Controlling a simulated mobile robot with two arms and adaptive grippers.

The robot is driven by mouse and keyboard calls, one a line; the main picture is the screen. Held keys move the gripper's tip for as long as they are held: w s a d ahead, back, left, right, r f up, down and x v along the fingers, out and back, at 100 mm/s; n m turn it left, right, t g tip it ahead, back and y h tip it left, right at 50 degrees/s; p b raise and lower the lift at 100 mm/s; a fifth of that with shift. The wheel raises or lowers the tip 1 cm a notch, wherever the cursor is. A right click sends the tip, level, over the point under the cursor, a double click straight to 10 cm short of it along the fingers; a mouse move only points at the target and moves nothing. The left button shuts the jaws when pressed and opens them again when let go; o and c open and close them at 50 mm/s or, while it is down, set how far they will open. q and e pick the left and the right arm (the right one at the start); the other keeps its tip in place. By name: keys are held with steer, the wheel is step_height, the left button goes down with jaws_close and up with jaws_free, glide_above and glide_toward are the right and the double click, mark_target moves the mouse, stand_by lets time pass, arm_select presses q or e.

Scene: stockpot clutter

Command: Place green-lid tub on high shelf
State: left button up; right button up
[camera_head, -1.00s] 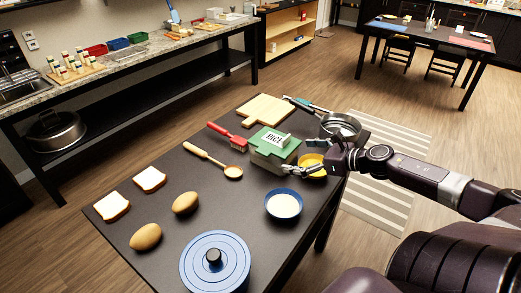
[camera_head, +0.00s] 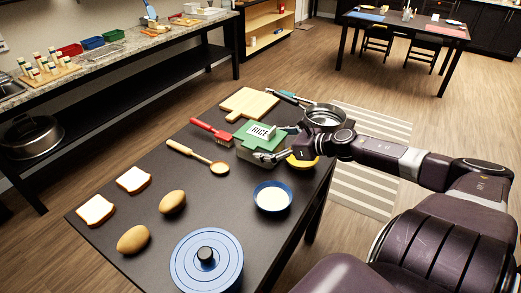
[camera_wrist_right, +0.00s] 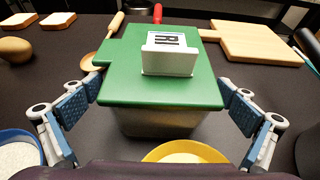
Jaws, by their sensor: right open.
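The green-lid tub (camera_head: 256,137) stands on the dark table, with a white label reading "RICE" on its green lid and a grey body. In the right wrist view the tub (camera_wrist_right: 160,122) is straight ahead. My right gripper (camera_head: 272,145) is open at the tub's near right side. In the wrist view its two fingers (camera_wrist_right: 160,90) are spread on either side of the tub, and a gap shows beside each. An open wooden shelf unit (camera_head: 268,38) stands far back; I cannot tell whether it is the high shelf. My left gripper is not in view.
A yellow bowl (camera_head: 301,161) sits close under my right gripper, a pan (camera_head: 324,114) behind it. A blue bowl (camera_head: 272,197), wooden spoon (camera_head: 218,168), red brush (camera_head: 212,131) and cutting board (camera_head: 249,103) surround the tub. A blue pot (camera_head: 207,262) stands in front.

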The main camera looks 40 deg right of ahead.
steer(key=shift+w+a+f, duration=0.15)
steer(key=shift+w+a, duration=0.05)
steer(key=shift+w, duration=0.75)
steer(key=shift+x, duration=0.8)
steer(key=shift+f, duration=0.1)
steer(key=shift+s, duration=0.1)
steer(key=shift+s+a, duration=0.1)
steer(key=c, duration=2.1)
steer(key=shift+r, duration=0.2)
